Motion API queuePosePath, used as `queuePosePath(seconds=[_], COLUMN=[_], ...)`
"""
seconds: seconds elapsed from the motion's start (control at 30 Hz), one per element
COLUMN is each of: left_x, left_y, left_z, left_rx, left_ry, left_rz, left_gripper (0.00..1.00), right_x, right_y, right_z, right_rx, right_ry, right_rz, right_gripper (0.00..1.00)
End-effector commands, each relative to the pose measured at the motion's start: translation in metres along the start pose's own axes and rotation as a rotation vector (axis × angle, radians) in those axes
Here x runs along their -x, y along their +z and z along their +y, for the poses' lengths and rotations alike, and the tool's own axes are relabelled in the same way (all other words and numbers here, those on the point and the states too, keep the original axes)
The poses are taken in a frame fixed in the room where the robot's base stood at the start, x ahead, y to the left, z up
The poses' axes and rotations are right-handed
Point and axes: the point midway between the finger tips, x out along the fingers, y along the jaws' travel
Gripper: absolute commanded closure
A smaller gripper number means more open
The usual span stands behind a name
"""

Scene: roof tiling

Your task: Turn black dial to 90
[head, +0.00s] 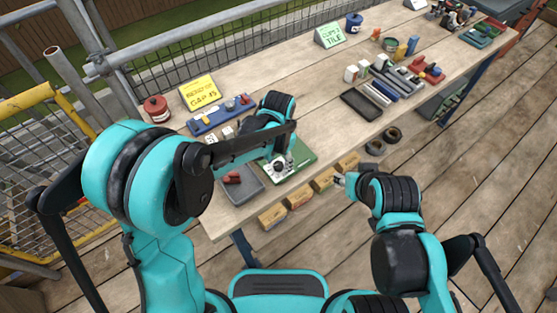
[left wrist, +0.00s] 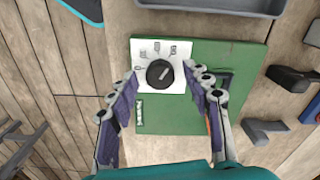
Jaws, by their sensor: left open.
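The black dial (left wrist: 160,73) sits on a white card (left wrist: 146,100) with small printed labels, fixed on a green board (left wrist: 240,62). A light mark on the dial slants toward the upper right in the left wrist view. The labels are too small to read. My left gripper (left wrist: 159,80) is open, with one finger on each side of the dial and no clear contact. In the head view the green board (head: 305,158) lies near the table's front edge, partly hidden by my left gripper (head: 280,162). My right gripper (head: 340,180) is off the front edge; its opening is unclear.
A grey tray (head: 243,187) lies beside the board; its rim also shows in the left wrist view (left wrist: 215,8). A blue holder (head: 222,117) and a yellow sign (head: 200,93) stand behind. Bare tabletop (head: 325,110) lies to the right.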

Motion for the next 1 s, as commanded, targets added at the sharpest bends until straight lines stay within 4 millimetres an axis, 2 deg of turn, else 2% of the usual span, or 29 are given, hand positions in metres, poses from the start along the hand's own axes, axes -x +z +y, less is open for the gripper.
queuePosePath(seconds=[0.17,0.5,0.6,0.8,1.0], left_x=[0.016,0.088,0.103,0.119,0.12], left_y=[0.0,0.0,0.0,0.0,0.0], left_z=[0.0,0.0,0.0,0.0,0.0], left_rx=[0.0,0.0,0.0,0.0,0.0], left_ry=[0.0,0.0,0.0,0.0,0.0], left_rz=[0.0,0.0,0.0,0.0,0.0], left_gripper=[0.51,0.51,0.51,0.51,0.51], right_x=[0.0,0.0,0.0,0.0,0.0], right_y=[0.0,0.0,0.0,0.0,0.0], right_z=[0.0,0.0,0.0,0.0,0.0], right_rx=[0.0,0.0,0.0,0.0,0.0], right_ry=[0.0,0.0,0.0,0.0,0.0], right_rz=[0.0,0.0,0.0,0.0,0.0], right_gripper=[0.59,0.59,0.59,0.59,0.59])
